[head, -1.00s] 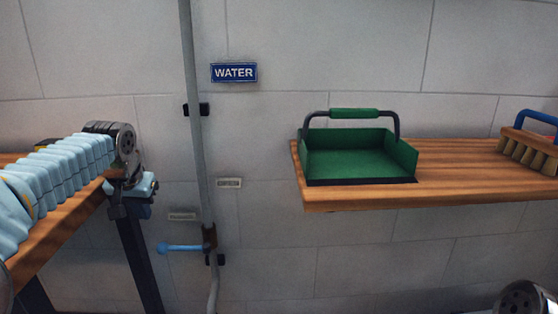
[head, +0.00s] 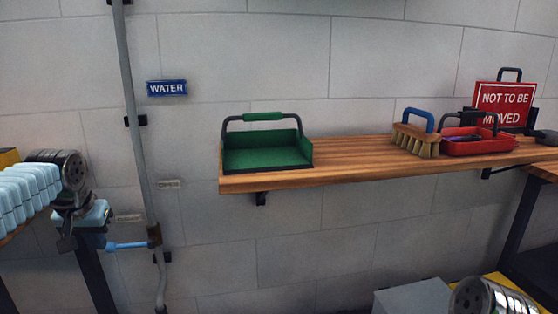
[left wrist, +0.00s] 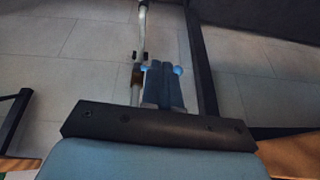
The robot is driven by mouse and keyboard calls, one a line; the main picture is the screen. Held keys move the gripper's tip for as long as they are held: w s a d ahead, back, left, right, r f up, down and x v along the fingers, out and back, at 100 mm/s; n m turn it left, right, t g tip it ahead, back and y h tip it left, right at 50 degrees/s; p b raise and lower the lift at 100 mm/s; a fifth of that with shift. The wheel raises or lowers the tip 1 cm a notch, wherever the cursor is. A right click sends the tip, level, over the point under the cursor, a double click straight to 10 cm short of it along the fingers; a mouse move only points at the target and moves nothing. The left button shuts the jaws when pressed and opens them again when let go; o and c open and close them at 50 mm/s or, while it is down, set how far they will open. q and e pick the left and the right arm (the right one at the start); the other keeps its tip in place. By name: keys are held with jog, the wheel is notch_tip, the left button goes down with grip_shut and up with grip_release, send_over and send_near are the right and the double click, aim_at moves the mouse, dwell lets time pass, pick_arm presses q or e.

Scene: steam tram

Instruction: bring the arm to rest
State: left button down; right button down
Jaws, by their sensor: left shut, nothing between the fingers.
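A light blue lever (head: 127,245) sticks out level to the left from the grey wall pipe (head: 140,130), just right of the gripper. In the left wrist view, blue parts of the lever (left wrist: 178,70) show on both sides of the fingers; I cannot tell the exact gap. My right gripper is out of view.
A wooden shelf (head: 350,166) on the grey wall holds a green handled tray (head: 265,155), a brush (head: 415,140), a red tray (head: 478,143) and a red "NOT TO BE MOVED" sign (head: 503,104). A blue WATER plate (head: 166,88) is beside the pipe. A bench is partly behind my left arm.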

pick_arm(q)
jog(key=w+d+f+m+h, duration=0.1)
jog(key=w+d+f, duration=0.2)
jog(key=f, duration=0.4)
jog(key=w+d+f+h, duration=0.1)
jog(key=w+d+f, duration=0.1)
jog(key=d+f, duration=0.35)
jog(key=s+d+f+g+h, duration=0.1)
jog(key=d+f, duration=0.3)
jog(key=f, duration=0.3)
jog(key=s+d+f+m+h, duration=0.1)
jog(key=d+f, duration=0.2)
jog(key=f, duration=0.4)
jog(key=s+d+f+g, duration=0.1)
jog(key=d+f, duration=0.3)
jog(key=f, duration=0.3)
jog(key=s+d+f, duration=0.3)
jog(key=s+f, duration=0.2)
jog(key=s, duration=0.1)
jog(key=s+d+f+n+g+h, duration=0.1)
jog(key=s+d+f, duration=0.3)
jog(key=s, duration=0.3)
jog(key=s+d+f, duration=0.3)
jog(key=s+f, duration=0.3)
jog(key=s, duration=0.1)
jog(key=shift+s+d+h+p, duration=0.2)
jog(key=shift+d+h+p, duration=0.1)
jog(key=shift+d+h, duration=0.1)
